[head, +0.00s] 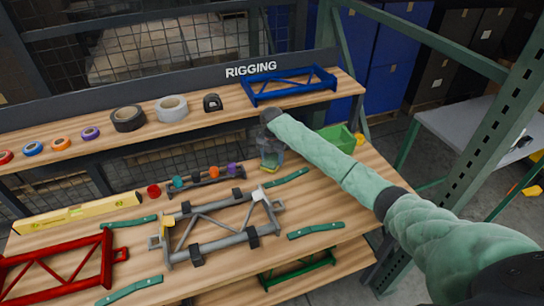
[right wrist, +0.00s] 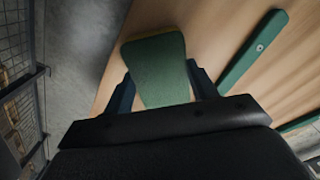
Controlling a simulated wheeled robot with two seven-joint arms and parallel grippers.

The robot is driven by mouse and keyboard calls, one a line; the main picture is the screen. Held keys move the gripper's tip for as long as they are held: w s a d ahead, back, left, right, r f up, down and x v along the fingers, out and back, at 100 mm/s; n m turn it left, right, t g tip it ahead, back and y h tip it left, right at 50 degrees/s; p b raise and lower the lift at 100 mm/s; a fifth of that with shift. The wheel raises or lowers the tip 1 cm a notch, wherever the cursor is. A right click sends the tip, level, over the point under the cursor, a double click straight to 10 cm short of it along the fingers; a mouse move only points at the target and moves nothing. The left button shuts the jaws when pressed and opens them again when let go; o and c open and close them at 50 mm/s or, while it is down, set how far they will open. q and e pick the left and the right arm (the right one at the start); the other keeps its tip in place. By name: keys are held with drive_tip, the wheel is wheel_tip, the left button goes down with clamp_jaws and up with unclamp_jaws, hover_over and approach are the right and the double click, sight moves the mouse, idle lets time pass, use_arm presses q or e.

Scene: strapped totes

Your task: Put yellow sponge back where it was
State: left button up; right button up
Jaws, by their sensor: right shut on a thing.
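The yellow sponge (right wrist: 158,70) shows in the right wrist view as a green face with a thin yellow edge, between the two dark fingers of my right gripper (right wrist: 161,92). In the head view my right gripper (head: 271,153) points down over the back right part of the wooden bench. A small yellow-green bit of the sponge (head: 268,169) shows below its fingers. The gripper is shut on the sponge. I cannot tell whether the sponge touches the bench. My left gripper is not in view.
A green bin (head: 339,139) stands right of the gripper, partly behind my arm. A grey frame (head: 210,238), green strips (head: 316,230) and a rack with coloured pieces (head: 205,179) lie nearby. The RIGGING shelf (head: 225,103) with tape rolls and a blue frame (head: 290,86) is behind.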

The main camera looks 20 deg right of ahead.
sight(272, 159)
drive_tip(key=shift+f, duration=0.1)
drive_tip(key=o, duration=1)
drive_tip(key=shift+r, duration=0.35)
use_arm(q)
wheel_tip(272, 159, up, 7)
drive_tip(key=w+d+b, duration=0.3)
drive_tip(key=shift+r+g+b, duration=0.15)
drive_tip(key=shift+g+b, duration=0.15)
drive_tip(key=shift+b, duration=0.05)
use_arm(e)
wheel_tip(272, 159, up, 12)
drive_tip(key=shift+f, duration=0.2)
